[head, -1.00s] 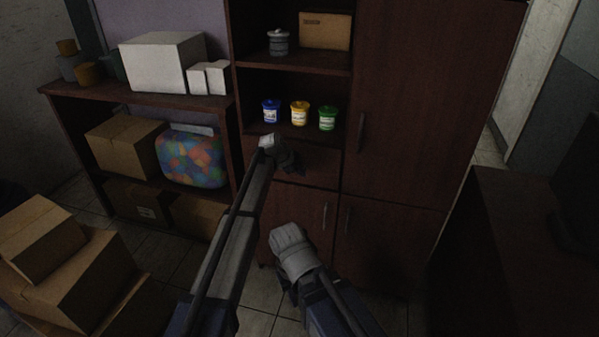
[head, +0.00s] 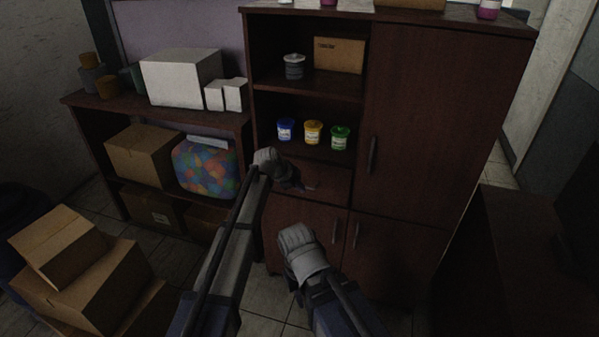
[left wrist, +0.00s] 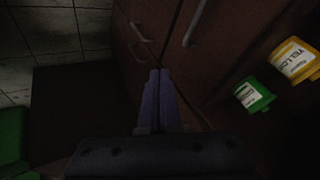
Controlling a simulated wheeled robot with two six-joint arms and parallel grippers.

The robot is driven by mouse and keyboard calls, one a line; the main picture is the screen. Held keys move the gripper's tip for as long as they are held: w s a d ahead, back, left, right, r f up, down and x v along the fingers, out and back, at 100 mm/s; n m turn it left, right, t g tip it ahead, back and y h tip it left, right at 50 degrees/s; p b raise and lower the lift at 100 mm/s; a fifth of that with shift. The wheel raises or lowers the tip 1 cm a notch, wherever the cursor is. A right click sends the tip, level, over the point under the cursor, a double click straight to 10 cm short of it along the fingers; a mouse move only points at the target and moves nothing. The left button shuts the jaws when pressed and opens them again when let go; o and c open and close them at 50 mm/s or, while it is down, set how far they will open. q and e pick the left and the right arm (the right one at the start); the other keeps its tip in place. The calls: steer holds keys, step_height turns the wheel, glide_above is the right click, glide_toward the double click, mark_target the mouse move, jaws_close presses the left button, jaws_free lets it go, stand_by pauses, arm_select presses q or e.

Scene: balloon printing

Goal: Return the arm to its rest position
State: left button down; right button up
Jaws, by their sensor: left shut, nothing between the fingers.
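My left arm reaches up the middle of the head view. Its gripper (head: 302,185) is in front of the cabinet, below the shelf with the tubs. In the left wrist view its two fingers (left wrist: 160,85) lie together with nothing between them. A blue tub (head: 285,130), a yellow tub (head: 313,132) and a green tub (head: 340,138) stand on that shelf, apart from the gripper. The yellow tub (left wrist: 297,60) and green tub (left wrist: 255,95) also show in the left wrist view. My right arm shows at lower centre in the head view; its fingers cannot be made out.
The dark wooden cabinet (head: 430,130) with door handles stands close ahead. A low shelf at left holds a white box (head: 180,78), cartons and a bag of colourful balloons (head: 206,168). Stacked cartons (head: 90,280) are at lower left. A dark desk (head: 510,260) stands at right.

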arm_select(q)
steer(key=s+a+f+n+g+y, duration=0.2)
steer(key=s+a+n+y, duration=0.1)
steer(key=s+a+n, duration=1.15)
steer(key=s+a+f+n+g+y, duration=0.25)
steer(key=s+a+n, duration=0.25)
steer(key=s+a, duration=1)
steer(key=s+d+m, duration=0.2)
steer(key=s+d, duration=0.2)
steer(key=d, duration=0.3)
steer(key=s+d+m+y, duration=0.1)
steer(key=s+d, duration=0.3)
steer(key=d, duration=0.4)
steer(key=shift+s+d+r+m, duration=0.25)
steer(key=shift+s+m, duration=0.1)
steer(key=shift+m, duration=0.2)
